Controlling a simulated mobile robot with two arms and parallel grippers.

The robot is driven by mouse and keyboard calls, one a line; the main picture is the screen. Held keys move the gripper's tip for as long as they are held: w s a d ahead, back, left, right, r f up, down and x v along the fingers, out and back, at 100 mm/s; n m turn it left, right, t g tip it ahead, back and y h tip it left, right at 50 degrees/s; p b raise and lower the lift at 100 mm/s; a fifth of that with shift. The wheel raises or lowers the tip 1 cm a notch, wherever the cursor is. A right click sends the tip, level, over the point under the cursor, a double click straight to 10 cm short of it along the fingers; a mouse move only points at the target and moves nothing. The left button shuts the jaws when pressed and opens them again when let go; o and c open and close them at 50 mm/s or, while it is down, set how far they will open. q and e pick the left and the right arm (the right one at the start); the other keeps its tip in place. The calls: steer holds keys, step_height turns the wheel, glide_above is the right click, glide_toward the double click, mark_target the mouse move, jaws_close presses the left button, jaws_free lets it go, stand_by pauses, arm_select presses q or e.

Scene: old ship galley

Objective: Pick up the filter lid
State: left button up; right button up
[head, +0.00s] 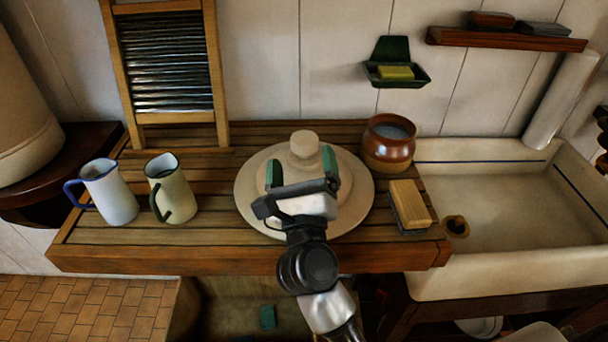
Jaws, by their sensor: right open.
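The filter lid (354,204) is a round, cream-coloured disc with a raised middle and a knob (304,144) on top. It lies on the slatted wooden draining board. My right gripper (300,168) is open over the lid, its two green-padded fingers pointing toward the knob. The fingertips appear just on the near side of the knob, one to each side; I cannot tell their height above the lid. My gripper hides part of the lid's near side. My left gripper is not in view.
Two jugs, white (110,192) and cream (172,190), stand left of the lid. A brown pot (388,146) and a scrubbing brush (410,204) stand close on its right. A washboard (166,62) leans behind. The sink (490,210) is at right.

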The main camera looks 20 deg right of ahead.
mark_target(305, 132)
steer(key=w+f+m+g, duration=0.1)
steer(key=w+m, duration=0.1)
steer(key=w+d+f+m+g+p, duration=0.1)
steer(key=w+m+g, duration=0.1)
steer(key=w, duration=0.1)
steer(key=w+d+f+m+g+h+p, duration=0.1)
steer(key=w+f+m+g, duration=0.1)
steer(key=shift+w+f+m, duration=0.1)
steer(key=shift+w+m, duration=0.2)
steer(key=p+x, duration=0.1)
steer(key=x, duration=0.1)
steer(key=p+x, duration=0.1)
steer(key=x, duration=0.1)
steer(key=shift+w+d, duration=0.2)
steer(key=shift+d, duration=0.2)
steer(key=shift+w+d+f, duration=0.1)
steer(key=shift+w+f, duration=0.15)
steer(key=shift+w, duration=0.1)
steer(key=shift+s+r, duration=0.1)
steer(key=c, duration=0.3)
jaws_close()
steer(key=shift+r, duration=0.1)
